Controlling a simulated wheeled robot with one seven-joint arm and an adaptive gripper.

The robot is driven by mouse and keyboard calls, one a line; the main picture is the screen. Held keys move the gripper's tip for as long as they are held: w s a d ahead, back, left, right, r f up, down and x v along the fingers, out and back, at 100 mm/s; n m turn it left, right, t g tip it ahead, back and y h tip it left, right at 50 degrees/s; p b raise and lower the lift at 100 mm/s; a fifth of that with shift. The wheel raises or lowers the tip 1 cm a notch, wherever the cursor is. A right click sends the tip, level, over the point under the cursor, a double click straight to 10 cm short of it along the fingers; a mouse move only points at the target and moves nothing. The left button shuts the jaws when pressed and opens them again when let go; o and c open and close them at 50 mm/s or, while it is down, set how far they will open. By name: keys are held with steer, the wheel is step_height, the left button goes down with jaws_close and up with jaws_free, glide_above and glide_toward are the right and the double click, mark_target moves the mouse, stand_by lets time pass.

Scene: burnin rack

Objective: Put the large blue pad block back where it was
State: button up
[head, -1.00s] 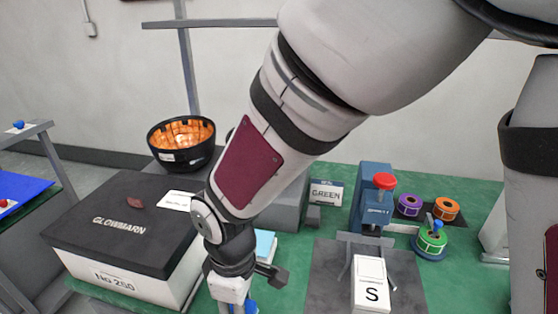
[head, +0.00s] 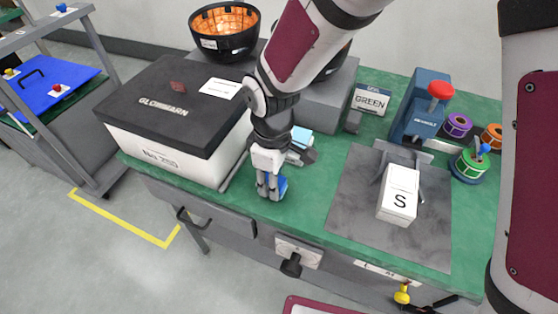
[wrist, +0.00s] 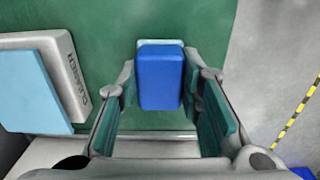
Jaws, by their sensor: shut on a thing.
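The blue pad block (wrist: 160,78) is between the pads of my gripper (wrist: 163,95) in the wrist view, with a pale light-blue edge at its far end. In the head view my gripper (head: 271,192) points down near the front edge of the green bench, shut on the block (head: 281,186), whose blue side shows beside the fingers. I cannot tell whether the block touches the bench top. A light-blue pad (wrist: 25,85) lies on a grey lettered holder (wrist: 66,75) left of the block in the wrist view; the pad also shows behind my gripper in the head view (head: 301,139).
A black-lidded white box (head: 160,110) stands left of my gripper. A red-knobbed blue device (head: 424,105) and tape rolls are farther right. Green bench surface (head: 312,205) is bare between gripper and mat.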

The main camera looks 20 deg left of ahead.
steer(key=shift+f, duration=0.15)
steer(key=o, duration=1.1)
step_height(320, 180, up, 12)
steer(key=shift+r+p, duration=0.2)
steer(key=shift+p, duration=0.55)
